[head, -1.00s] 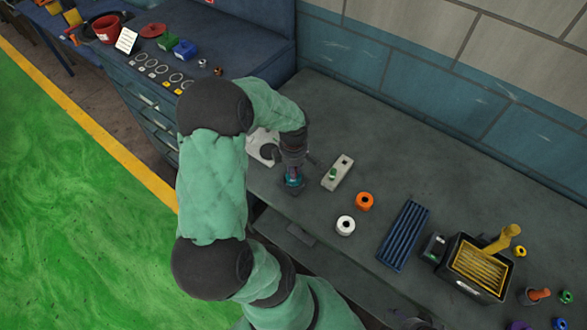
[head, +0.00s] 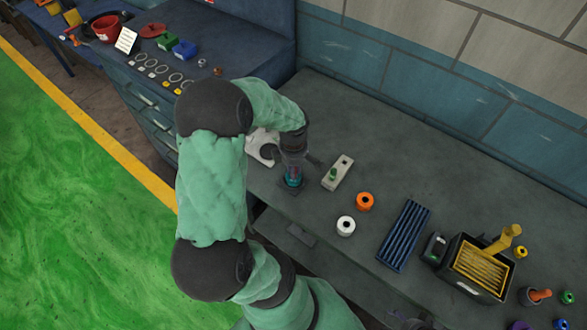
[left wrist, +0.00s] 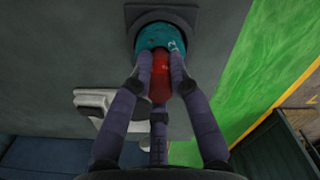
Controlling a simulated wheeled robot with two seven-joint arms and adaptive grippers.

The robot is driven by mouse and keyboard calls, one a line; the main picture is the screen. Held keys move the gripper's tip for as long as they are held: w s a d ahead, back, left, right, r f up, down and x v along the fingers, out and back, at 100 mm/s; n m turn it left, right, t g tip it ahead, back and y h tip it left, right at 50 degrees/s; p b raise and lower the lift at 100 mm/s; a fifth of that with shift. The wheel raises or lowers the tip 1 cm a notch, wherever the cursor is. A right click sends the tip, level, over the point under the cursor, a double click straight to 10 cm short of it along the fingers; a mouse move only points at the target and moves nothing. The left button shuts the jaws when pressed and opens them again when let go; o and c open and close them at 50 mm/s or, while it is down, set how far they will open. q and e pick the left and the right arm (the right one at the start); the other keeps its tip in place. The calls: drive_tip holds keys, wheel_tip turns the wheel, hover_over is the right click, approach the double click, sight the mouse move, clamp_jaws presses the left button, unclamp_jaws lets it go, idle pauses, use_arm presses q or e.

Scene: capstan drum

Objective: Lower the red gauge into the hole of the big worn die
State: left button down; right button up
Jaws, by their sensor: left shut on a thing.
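My left gripper (head: 293,158) points down over a teal die (head: 292,181), which sits on a dark square plate (head: 287,190). In the left wrist view, the fingers of the left gripper (left wrist: 160,76) are shut around the red gauge (left wrist: 160,84). The gauge is in line with the teal die (left wrist: 150,37), which has pale markings on its side. The gauge's far end meets or overlaps the die's face, and the fingers cover part of it. I cannot tell whether the end is inside the hole. My right gripper is not in view.
An orange ring (head: 364,202) and a white ring (head: 345,226) lie farther right. Beyond them are a blue ribbed tray (head: 404,235) and a black box (head: 477,268). A white stand (head: 262,146) is close behind.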

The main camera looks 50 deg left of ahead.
use_arm(q)
drive_tip(key=shift+f+b, duration=0.4)
drive_tip(key=shift+b, duration=0.3)
idle(1.3)
drive_tip(key=shift+b, duration=0.35)
idle(0.7)
idle(0.4)
drive_tip(key=c, duration=1.1)
unclamp_jaws()
wheel_tip(320, 180, up, 12)
drive_tip(key=shift+f, duration=0.1)
